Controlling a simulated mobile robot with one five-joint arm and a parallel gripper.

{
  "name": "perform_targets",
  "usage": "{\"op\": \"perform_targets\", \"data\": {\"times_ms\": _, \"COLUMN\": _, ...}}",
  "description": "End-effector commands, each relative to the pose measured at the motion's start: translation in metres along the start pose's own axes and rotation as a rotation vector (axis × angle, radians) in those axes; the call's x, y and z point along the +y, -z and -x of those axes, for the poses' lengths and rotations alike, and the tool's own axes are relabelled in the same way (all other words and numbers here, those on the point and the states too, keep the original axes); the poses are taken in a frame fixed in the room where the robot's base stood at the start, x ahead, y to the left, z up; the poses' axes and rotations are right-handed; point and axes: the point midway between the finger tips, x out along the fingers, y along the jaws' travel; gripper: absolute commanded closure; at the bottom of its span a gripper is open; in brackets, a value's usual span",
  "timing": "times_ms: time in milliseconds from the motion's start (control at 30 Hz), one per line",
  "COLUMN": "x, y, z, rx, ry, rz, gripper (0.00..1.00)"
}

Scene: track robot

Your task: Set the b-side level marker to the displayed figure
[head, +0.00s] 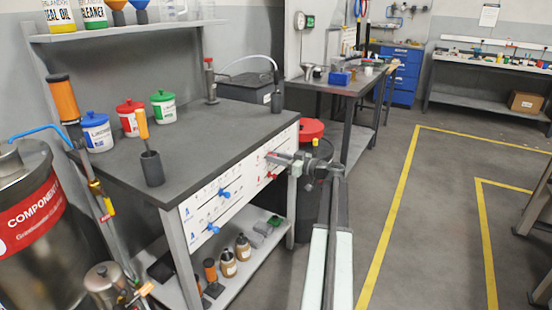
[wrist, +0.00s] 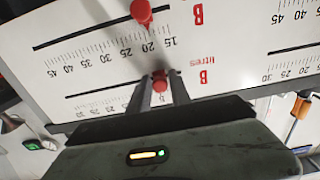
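The white scale panel (head: 235,190) is on the front of the grey bench and fills much of the wrist view (wrist: 100,80). In the wrist view it carries red "B litres" lettering and slotted scales. One red marker (wrist: 141,11) points near 20 on its scale. Another red marker (wrist: 160,84) lies between the fingertips of my gripper (wrist: 161,79). The fingers are apart on either side of it; contact is not clear. My gripper body hides part of that scale. In the head view my gripper (head: 292,158) is at the panel's right end. Blue markers (head: 224,193) sit further left.
A small dark display (head: 299,20) hangs on the wall behind, its figure too small to read. A red-lidded bin (head: 310,130) stands close behind my arm. Yellow-lined floor (head: 430,220) is clear to the right.

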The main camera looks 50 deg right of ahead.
Motion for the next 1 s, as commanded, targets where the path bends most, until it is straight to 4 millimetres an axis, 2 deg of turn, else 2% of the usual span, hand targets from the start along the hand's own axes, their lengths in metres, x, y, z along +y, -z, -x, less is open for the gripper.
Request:
{"op": "perform_targets", "data": {"times_ms": 33, "x": 0.0000, "y": 0.0000, "z": 0.0002, "rx": 0.000, "ry": 0.000, "rz": 0.000, "gripper": 0.92}}
{"op": "perform_targets", "data": {"times_ms": 67, "x": 0.0001, "y": 0.0000, "z": 0.0002, "rx": 0.000, "ry": 0.000, "rz": 0.000, "gripper": 1.00}}
{"op": "perform_targets", "data": {"times_ms": 1000, "x": 0.0008, "y": -0.0001, "z": 0.0014, "rx": 0.000, "ry": -0.001, "rz": 0.000, "gripper": 1.00}}
